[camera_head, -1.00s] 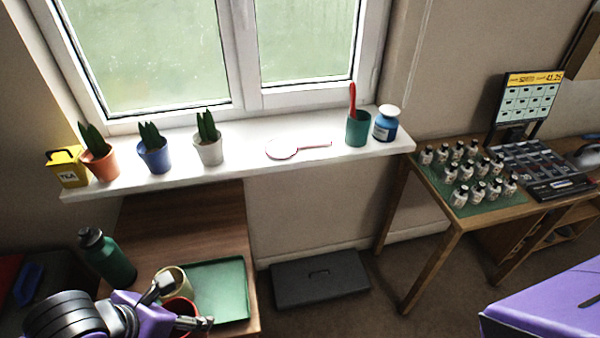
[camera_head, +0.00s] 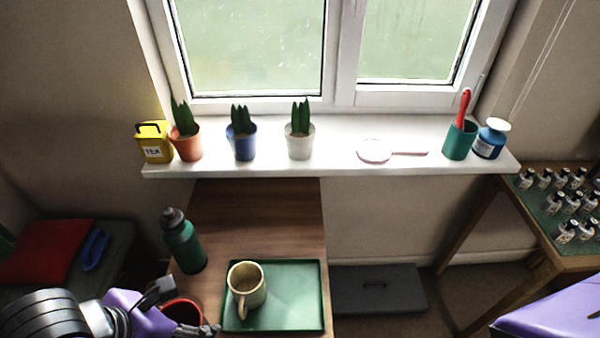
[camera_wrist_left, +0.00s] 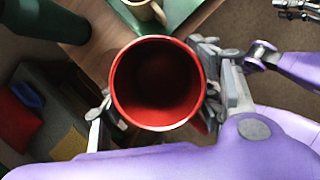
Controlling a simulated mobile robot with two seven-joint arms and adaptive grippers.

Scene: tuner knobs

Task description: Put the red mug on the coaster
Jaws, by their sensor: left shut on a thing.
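The red mug (camera_wrist_left: 158,85) is seen from above in the left wrist view, its mouth open toward the camera and its inside dark. My left gripper (camera_wrist_left: 160,100) is shut on it, with a finger on each side. In the head view the red mug (camera_head: 181,308) is mostly hidden behind my left gripper (camera_head: 190,310), at the left edge of the green tray (camera_head: 305,290). I cannot tell how high it is held. No coaster can be made out. Grey finger-like parts at the wrist view's top right may be my right gripper (camera_wrist_left: 298,9); its jaws are unclear.
A cream mug (camera_head: 247,287) stands on the tray, close to the held mug. A green bottle (camera_head: 183,241) stands behind it on the wooden table (camera_head: 250,215).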

